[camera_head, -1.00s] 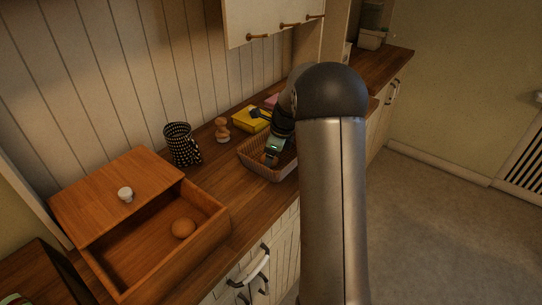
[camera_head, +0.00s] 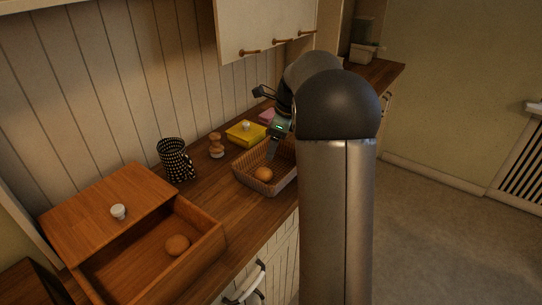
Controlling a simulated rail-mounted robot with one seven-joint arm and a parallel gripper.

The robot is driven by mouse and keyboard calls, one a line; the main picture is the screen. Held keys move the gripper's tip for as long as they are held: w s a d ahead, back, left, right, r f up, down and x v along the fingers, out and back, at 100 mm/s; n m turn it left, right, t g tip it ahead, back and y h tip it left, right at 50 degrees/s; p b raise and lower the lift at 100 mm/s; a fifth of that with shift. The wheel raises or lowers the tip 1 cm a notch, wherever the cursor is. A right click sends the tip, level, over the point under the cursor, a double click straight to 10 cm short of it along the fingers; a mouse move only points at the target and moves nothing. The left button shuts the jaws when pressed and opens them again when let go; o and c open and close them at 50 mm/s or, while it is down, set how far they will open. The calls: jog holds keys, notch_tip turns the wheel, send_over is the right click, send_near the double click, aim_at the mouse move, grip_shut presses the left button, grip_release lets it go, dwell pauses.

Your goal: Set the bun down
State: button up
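A round brown bun (camera_head: 263,174) rests in the wicker basket (camera_head: 268,188) on the counter, near its front left part. My gripper (camera_head: 271,155) is above the basket, just up and to the right of this bun, and looks apart from it. Its fingers are small and seen edge-on, so their opening does not show. My arm hides the right end of the basket.
A wall cabinet (camera_head: 262,28) hangs above. Bare counter (camera_head: 215,188) lies between bread box and basket.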

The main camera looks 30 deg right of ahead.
jog(key=s+a+n+g, duration=0.1)
jog(key=s+a+n, duration=1)
jog(key=s+a, duration=0.1)
jog(key=s+a+f+n+h, duration=0.1)
jog(key=s+a+f+n, duration=0.2)
jog(key=s+n, duration=0.5)
jog(key=s+a+f+n+h, duration=0.1)
jog(key=s+a+f+n, duration=0.2)
jog(key=s+n, duration=0.4)
jog(key=s+a, duration=0.1)
jog(key=s, duration=0.2)
jog(key=shift+s+a+n+g, duration=0.3)
jog(key=shift+n+g, duration=0.1)
